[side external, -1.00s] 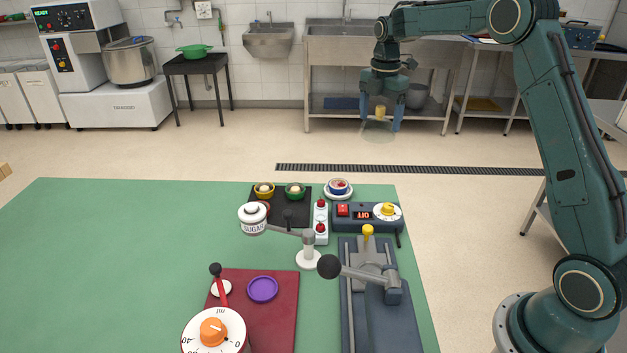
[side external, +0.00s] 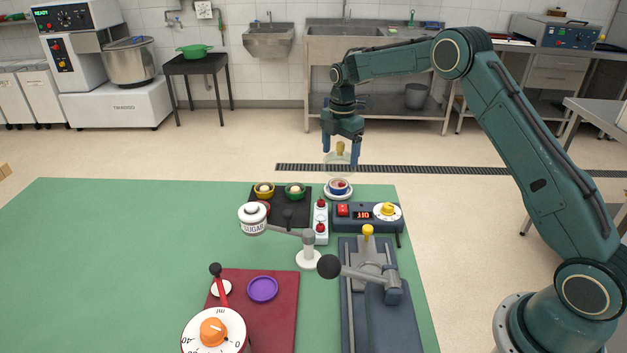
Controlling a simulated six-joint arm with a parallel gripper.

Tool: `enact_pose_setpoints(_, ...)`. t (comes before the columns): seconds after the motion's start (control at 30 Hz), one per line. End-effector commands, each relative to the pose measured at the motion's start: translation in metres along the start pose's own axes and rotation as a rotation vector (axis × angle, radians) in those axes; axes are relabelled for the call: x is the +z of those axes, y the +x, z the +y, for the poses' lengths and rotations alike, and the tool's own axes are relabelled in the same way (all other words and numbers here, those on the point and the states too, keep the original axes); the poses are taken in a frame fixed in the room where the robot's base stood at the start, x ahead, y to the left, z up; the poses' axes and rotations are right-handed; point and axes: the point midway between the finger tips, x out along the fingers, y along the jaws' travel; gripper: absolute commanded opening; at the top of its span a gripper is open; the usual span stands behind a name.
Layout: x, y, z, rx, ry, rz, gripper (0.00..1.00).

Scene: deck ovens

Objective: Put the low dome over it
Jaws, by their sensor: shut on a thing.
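My gripper (side external: 340,153) is shut on the yellow knob (side external: 340,148) of a clear low dome (side external: 339,162). The dome hangs level in the air, near the back edge of the green table. Below it in the picture, a small blue bowl (side external: 335,193) with something red and white in it stands on a white saucer (side external: 328,194). The dome is apart from the bowl and nothing covers the bowl. How far above or behind the bowl the dome is, I cannot tell exactly.
Left of the saucer, a black board (side external: 272,213) carries a yellow bowl (side external: 264,190) and a green bowl (side external: 295,191). A control box (side external: 368,225) with a yellow dial stands in front. The table's left side (side external: 110,260) is clear.

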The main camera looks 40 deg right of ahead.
Motion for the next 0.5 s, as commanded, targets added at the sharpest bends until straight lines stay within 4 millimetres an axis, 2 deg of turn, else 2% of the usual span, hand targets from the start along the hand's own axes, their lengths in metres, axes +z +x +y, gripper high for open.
enact_pose_setpoints(0.5, 0.000, 0.027, -0.001, -0.002, 0.000, 0.000, 0.63)
